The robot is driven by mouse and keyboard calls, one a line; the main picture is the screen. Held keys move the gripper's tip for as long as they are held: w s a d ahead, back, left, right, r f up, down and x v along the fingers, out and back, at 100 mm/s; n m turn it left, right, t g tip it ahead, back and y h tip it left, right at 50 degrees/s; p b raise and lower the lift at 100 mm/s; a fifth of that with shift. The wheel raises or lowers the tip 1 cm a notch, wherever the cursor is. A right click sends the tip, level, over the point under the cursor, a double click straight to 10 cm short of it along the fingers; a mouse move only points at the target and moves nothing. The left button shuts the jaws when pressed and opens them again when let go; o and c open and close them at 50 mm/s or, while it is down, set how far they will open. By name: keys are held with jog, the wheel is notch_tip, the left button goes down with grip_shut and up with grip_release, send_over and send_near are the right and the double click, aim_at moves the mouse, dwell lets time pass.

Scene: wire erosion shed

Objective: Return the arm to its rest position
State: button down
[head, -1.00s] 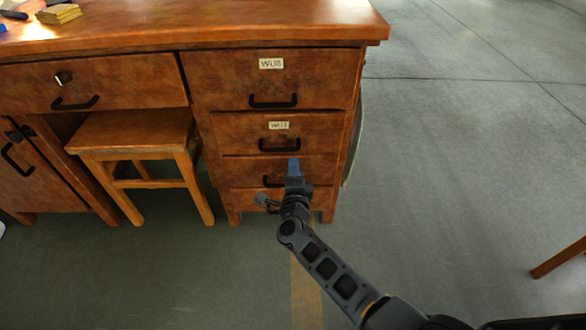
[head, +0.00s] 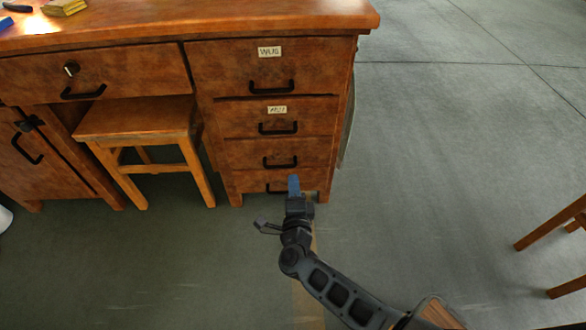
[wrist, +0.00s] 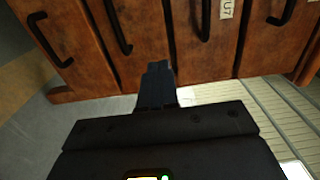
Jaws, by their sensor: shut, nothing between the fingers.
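My gripper (head: 293,185) is in the head view, in front of the lower drawers of the wooden desk (head: 218,65). Its blue fingers are together with nothing between them. In that view it overlaps the lowest drawer's handle; I cannot tell the exact gap. My arm reaches up to it from the bottom right. In the wrist view the closed fingers (wrist: 157,85) point toward the drawer fronts, which appear turned sideways.
A wooden stool (head: 140,125) stands under the desk, left of the drawers. A cabinet door (head: 35,155) is at far left. Wooden furniture legs (head: 550,225) stand at the right edge. The grey floor (head: 430,150) between is clear.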

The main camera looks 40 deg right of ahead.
jog(key=shift+s+a, duration=0.4)
jog(key=shift+s, duration=0.15)
jog(key=shift+s, duration=0.1)
jog(key=s+a+r+n+t+y, duration=0.1)
jog(key=s+a+r+n+y, duration=0.2)
jog(key=s+n, duration=0.45)
jog(key=s+a+r+n+t+y, duration=0.1)
jog(key=s+r+n+y, duration=0.35)
jog(key=s, duration=0.65)
jog(key=s+a+r+n+t+y, duration=0.1)
jog(key=s+a+r+n, duration=0.2)
jog(key=s+r+n, duration=0.5)
jog(key=s+a+r+n+g+y, duration=0.25)
jog(key=s+r+n, duration=0.25)
jog(key=s+r, duration=0.45)
notch_tip(320, 180, up, 26)
jog(key=p, duration=2.7)
jog(key=shift+s+d, duration=0.25)
jog(key=shift+d, duration=0.1)
